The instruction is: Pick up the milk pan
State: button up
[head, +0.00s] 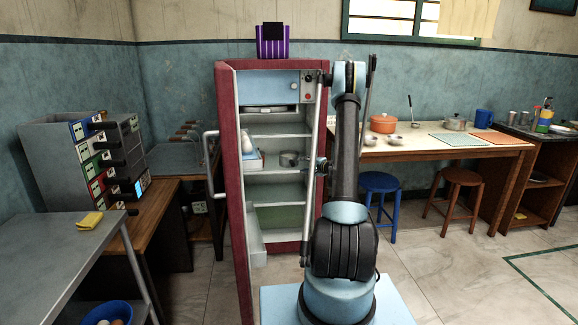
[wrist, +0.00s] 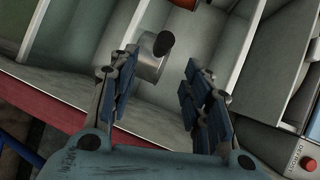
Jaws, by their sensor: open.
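A small metal pan (head: 290,158), which looks like the milk pan, stands on a middle shelf of the open red-framed fridge (head: 222,150). In the wrist view the same pan (wrist: 149,66) shows as a grey cylinder with a dark handle end (wrist: 163,44) pointing toward the camera. My gripper (wrist: 162,75) is open and empty. Its blue-padded fingers point into the fridge, with the pan beyond them, nearer the left finger. I cannot tell how far the fingertips are from the pan. My arm hides part of the fridge's right side in the head view.
A white container (head: 250,158) sits left of the pan on the fridge shelves. Shelf edges and the red frame lie close around my gripper. A wooden table (head: 440,147) at right holds an orange pot (head: 383,123) and other cookware. Blue (head: 380,182) and brown stools stand before it.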

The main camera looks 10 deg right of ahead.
aim_at(291, 163)
jog(key=shift+x, duration=6.35)
jog(key=shift+r, duration=0.1)
jog(key=shift+c, duration=0.6)
grip_shut()
